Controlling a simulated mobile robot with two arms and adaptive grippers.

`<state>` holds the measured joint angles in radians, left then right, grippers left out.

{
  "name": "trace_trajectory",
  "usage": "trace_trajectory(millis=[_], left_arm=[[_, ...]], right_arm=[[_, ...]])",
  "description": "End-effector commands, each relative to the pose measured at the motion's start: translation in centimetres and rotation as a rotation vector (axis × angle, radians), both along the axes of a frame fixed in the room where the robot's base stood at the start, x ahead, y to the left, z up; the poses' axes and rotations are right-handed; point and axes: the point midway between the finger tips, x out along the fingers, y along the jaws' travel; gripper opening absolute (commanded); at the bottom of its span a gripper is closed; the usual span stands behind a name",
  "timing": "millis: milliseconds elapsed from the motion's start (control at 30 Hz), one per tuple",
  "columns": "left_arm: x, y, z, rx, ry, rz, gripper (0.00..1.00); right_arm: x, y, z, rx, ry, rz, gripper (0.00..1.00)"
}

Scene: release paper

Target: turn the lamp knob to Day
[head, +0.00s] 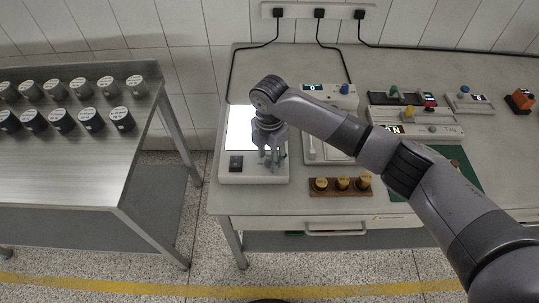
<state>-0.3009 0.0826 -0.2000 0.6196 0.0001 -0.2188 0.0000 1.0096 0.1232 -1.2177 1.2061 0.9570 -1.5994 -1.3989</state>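A light box with a bright white panel (237,128) sits at the left end of the grey table. Whether the fingers touch or hold anything there is too small to tell. My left gripper is not in view.
A wooden block with yellow-topped pieces (341,186) lies right of the light box. A metal table (60,165) with several dark cylinders stands left, across a gap.

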Motion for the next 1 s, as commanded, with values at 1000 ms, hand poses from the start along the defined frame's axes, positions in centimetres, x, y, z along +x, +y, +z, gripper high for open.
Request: trace_trajectory(millis=[1000], left_arm=[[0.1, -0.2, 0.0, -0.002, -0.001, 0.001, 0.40]], right_arm=[[0.0, 0.0, 11.9, 0.001, 0.001, 0.000, 0.39]])
